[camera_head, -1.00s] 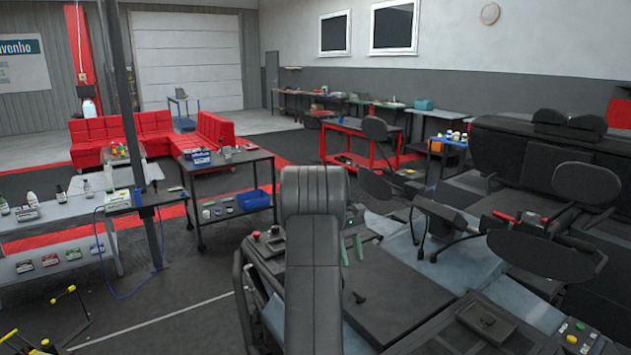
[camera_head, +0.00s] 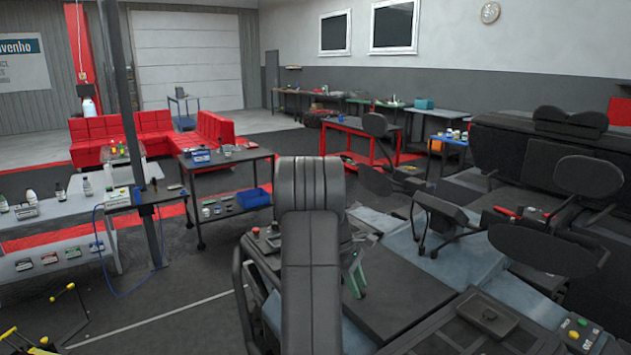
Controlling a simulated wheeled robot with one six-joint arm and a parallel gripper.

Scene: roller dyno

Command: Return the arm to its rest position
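My own arm stands in the middle of the camera_head view, with its dark padded links folded up in front of the camera. My gripper (camera_head: 357,274) shows just right of the arm link, partly hidden behind it. Its green fingers point downward above the dark flat top of the machine (camera_head: 405,300). I see nothing held in it, but the fingers overlap in this view, so their opening cannot be told.
A black cart (camera_head: 228,158) with a blue bin (camera_head: 253,198) stands left of the arm. Red sofas (camera_head: 140,130) and a red workbench (camera_head: 360,128) stand further back. Dark seats (camera_head: 590,178) are at the right.

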